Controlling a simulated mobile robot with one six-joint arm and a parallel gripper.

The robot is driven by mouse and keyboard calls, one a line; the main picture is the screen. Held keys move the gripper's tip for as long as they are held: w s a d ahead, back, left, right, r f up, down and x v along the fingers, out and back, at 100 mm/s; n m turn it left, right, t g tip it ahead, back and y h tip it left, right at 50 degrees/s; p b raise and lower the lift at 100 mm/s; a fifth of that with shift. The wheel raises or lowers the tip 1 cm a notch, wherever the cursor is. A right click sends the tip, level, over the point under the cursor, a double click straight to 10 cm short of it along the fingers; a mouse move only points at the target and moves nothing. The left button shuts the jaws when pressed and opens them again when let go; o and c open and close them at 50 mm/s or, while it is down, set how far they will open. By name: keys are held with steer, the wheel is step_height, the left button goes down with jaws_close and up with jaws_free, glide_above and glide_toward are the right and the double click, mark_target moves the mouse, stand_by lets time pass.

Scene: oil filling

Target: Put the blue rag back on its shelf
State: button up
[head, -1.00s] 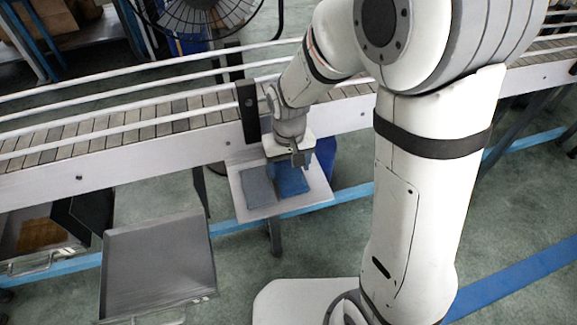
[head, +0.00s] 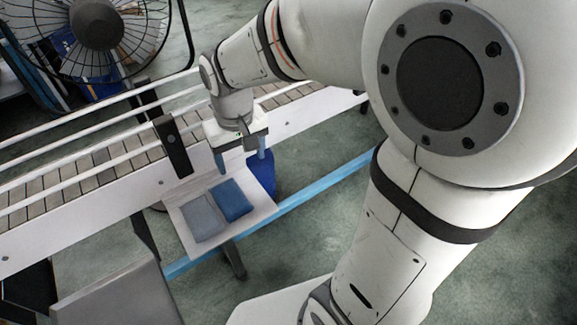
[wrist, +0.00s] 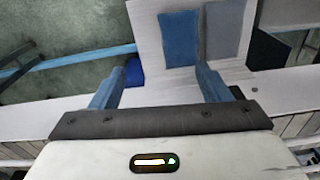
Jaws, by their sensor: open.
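The blue rag (head: 232,199) lies flat on a small white shelf (head: 262,209) beside the conveyor, to the right of a grey rag (head: 201,217). The blue rag also shows in the wrist view (wrist: 179,40), with the grey rag (wrist: 224,28) to its right there. My gripper (head: 240,162) is open and empty, above and behind the blue rag, near the conveyor side. Its blue fingers (wrist: 160,85) are apart in the wrist view, with nothing between them.
The conveyor (head: 60,222) with its rails runs behind the shelf. A dark upright bracket (head: 173,146) stands close to my gripper. A blue bin (head: 262,175) is behind the shelf's right side. A grey tray (head: 115,292) is at lower left, a fan (head: 97,25) at upper left.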

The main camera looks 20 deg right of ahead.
steer(key=s+d+r+m+t, duration=0.1)
steer(key=s+d+r+m, duration=0.1)
steer(key=s+d, duration=0.7)
steer(key=shift+d+t, duration=0.3)
steer(key=shift+d, duration=0.05)
